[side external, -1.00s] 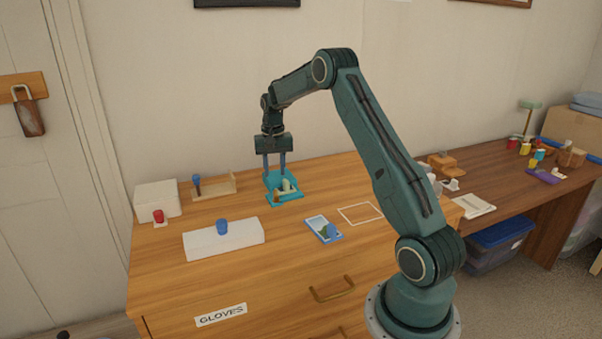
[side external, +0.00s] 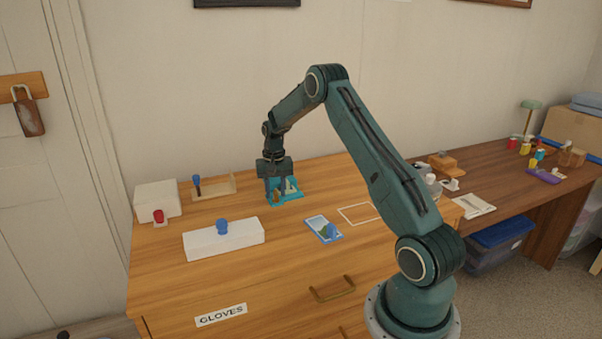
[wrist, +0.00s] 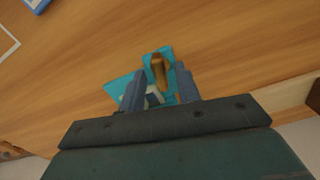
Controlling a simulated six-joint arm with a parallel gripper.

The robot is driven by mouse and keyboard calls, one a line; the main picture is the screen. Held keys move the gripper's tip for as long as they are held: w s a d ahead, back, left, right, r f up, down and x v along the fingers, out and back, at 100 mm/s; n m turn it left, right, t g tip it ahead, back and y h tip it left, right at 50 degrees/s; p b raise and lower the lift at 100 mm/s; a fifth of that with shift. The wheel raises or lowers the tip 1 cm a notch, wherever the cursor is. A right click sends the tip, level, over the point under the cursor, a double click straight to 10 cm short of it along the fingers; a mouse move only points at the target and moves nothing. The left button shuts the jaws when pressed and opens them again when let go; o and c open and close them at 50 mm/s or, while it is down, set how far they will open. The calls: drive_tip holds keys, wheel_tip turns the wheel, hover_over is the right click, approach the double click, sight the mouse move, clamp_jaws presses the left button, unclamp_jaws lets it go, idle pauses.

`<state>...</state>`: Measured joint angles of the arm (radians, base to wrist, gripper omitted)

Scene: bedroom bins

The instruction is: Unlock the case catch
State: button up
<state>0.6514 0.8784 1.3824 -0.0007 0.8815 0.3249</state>
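In the wrist view the tray (wrist: 118,88) shows partly behind my fingers, with a brown-orange piece (wrist: 158,72) between the fingertips and a pale piece partly hidden nearer the palm. My gripper (side external: 276,192) is down at the tray, its fingers apart. No grip shows in the wrist view (wrist: 159,75). A low white box (side external: 245,240) has a blue knob (side external: 222,227) on top. A white box (side external: 155,195) has a red knob (side external: 158,215) in front. I cannot tell which part is the catch.
A wooden holder (side external: 220,188) with a blue-handled tool stands at the back left. A blue-framed card (side external: 318,226) with a blue knob lies right of centre, near a white square outline (side external: 348,220). The front left of the top is clear.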

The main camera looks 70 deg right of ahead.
clamp_jaws()
drive_tip(key=shift+n, duration=1)
drive_tip(key=shift+o, duration=0.6)
unclamp_jaws()
drive_tip(key=shift+r, duration=0.2)
